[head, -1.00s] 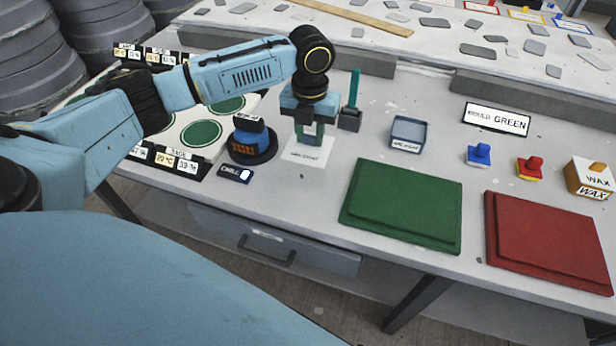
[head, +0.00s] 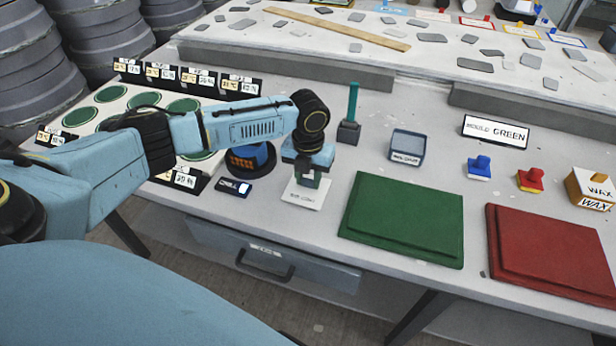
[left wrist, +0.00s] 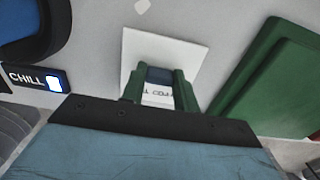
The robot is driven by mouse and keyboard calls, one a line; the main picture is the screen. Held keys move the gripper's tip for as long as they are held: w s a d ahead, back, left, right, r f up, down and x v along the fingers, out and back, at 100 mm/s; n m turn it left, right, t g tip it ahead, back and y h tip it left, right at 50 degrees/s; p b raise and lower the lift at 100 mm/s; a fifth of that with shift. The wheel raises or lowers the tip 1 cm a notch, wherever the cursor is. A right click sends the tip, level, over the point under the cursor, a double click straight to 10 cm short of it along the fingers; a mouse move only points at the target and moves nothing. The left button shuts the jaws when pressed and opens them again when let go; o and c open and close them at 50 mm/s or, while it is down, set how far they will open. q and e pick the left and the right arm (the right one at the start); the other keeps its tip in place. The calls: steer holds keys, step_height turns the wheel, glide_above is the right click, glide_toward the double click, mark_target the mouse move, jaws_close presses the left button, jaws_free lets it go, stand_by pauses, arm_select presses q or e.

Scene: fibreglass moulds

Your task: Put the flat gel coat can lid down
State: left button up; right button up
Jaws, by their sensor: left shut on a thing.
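The flat lid is a thin white square plate (head: 301,196) with lettering on it. It also shows in the left wrist view (left wrist: 143,48). My left gripper (head: 308,178) points down at it, with two green fingers (left wrist: 157,84) shut on a small dark blue part at its middle. The lid is level, over the bench between the chill sign and the green mould; I cannot tell whether it touches the bench. An open blue-grey square container (head: 407,147) with a white label stands behind it to the right. My right gripper is not in view.
The green mould (head: 402,215) lies close to the right, the red mould (head: 550,250) beyond it. A blue round device (head: 250,158) and the chill sign (head: 234,187) are to the left. A dark holder with a teal stick (head: 349,130) stands behind. Bare bench lies behind the lid.

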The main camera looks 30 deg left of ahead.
mark_target(309, 179)
arm_select(q)
steer(key=shift+f, duration=0.15)
steer(key=o, duration=1)
steer(key=shift+c, duration=0.2)
step_height(309, 179, up, 12)
steer(key=p, duration=0.1)
steer(key=shift+r, duration=0.2)
